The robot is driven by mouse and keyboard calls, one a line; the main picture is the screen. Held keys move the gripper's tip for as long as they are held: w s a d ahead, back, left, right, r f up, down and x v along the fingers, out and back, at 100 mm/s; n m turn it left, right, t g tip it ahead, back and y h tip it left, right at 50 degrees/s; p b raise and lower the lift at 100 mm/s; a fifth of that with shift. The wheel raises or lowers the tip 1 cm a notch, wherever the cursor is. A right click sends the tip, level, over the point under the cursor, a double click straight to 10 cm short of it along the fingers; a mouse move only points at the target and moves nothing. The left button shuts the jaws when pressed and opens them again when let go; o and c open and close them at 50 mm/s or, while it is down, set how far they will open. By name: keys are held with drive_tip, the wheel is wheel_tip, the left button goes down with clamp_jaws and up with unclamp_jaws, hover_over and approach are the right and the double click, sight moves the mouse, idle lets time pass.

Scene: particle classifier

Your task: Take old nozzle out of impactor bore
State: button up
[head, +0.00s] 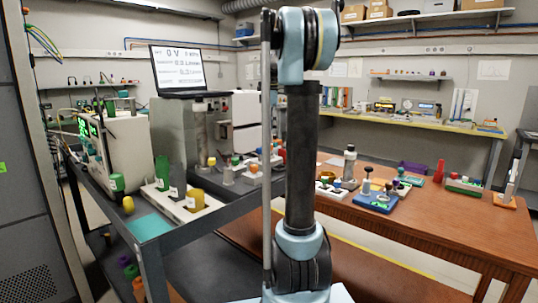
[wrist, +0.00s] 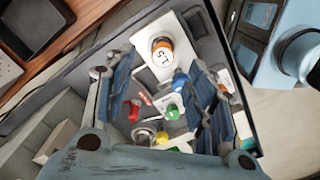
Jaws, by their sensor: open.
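My gripper (wrist: 163,75) is open in the wrist view, with one blue-grey finger on each side and nothing held. Beyond and between the fingers, an orange-ringed cylinder (wrist: 162,52) with a white, marked top stands on a white block (wrist: 177,27). Smaller blue (wrist: 180,82), green (wrist: 173,111), red (wrist: 134,110) and yellow (wrist: 173,143) pieces lie nearer the palm. I cannot tell which piece is the old nozzle, and I cannot make out the impactor bore. In the head view my gripper is not visible; my arm crosses the middle.
A dark cart (head: 150,245) carries a grey cabinet (head: 175,133) with a laptop (head: 178,70), a white instrument (head: 125,145) and a white tray (head: 190,215) with a yellow cup. A wooden table (head: 440,226) at right holds a blue block (head: 376,202) and several small items.

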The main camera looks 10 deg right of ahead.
sight(269, 146)
drive_tip(key=shift+s+a+f, duration=0.1)
drive_tip(key=shift+f, duration=2.15)
drive_tip(key=shift+s+a+f, duration=0.1)
drive_tip(key=shift+f, duration=2.1)
clamp_jaws()
